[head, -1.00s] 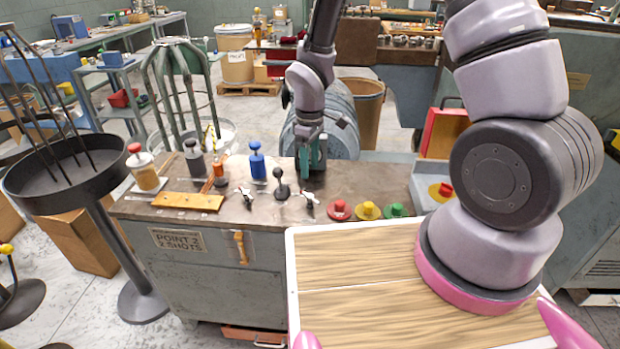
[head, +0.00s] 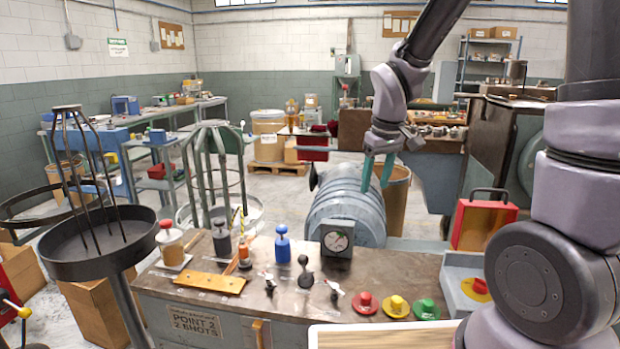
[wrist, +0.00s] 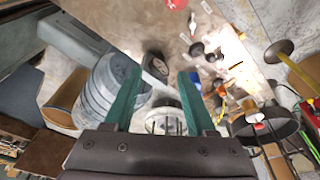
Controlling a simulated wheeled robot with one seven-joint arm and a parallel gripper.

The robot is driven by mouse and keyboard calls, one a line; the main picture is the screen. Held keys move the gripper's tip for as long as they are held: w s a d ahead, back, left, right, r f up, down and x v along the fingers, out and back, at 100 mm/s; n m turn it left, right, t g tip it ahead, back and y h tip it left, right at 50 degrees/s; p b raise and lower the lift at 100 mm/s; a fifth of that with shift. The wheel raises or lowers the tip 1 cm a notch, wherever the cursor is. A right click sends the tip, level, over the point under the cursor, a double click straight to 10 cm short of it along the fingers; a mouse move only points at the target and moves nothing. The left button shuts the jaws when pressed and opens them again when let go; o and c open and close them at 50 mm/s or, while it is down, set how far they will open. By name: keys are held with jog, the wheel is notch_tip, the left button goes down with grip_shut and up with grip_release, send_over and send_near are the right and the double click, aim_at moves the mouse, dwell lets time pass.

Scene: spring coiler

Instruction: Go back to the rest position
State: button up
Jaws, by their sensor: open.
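My gripper (head: 377,182) is raised above the back edge of the bench, in front of the grey ribbed drum (head: 345,205) in the head view. Its two teal fingers are spread apart with nothing between them. In the wrist view my gripper (wrist: 158,85) is also open and empty. A dark box with a round dial gauge (head: 337,239) stands upright on the bench below and left of the fingers, apart from them. The gauge also shows in the wrist view (wrist: 156,66).
A red case (head: 482,224) stands at right. A black round tray stand (head: 95,250) is at left. Air around my gripper looks clear.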

jog(key=s+d+r+m+t, duration=0.2)
jog(key=s+d+r+m, duration=0.2)
jog(key=s+r, duration=0.3)
jog(key=s+d+r+m+t+y, duration=0.1)
jog(key=s+d+r+m, duration=0.4)
jog(key=r, duration=0.6)
jog(key=shift+s+t, duration=0.8)
jog(key=shift+s, duration=0.05)
jog(key=shift+r, duration=0.1)
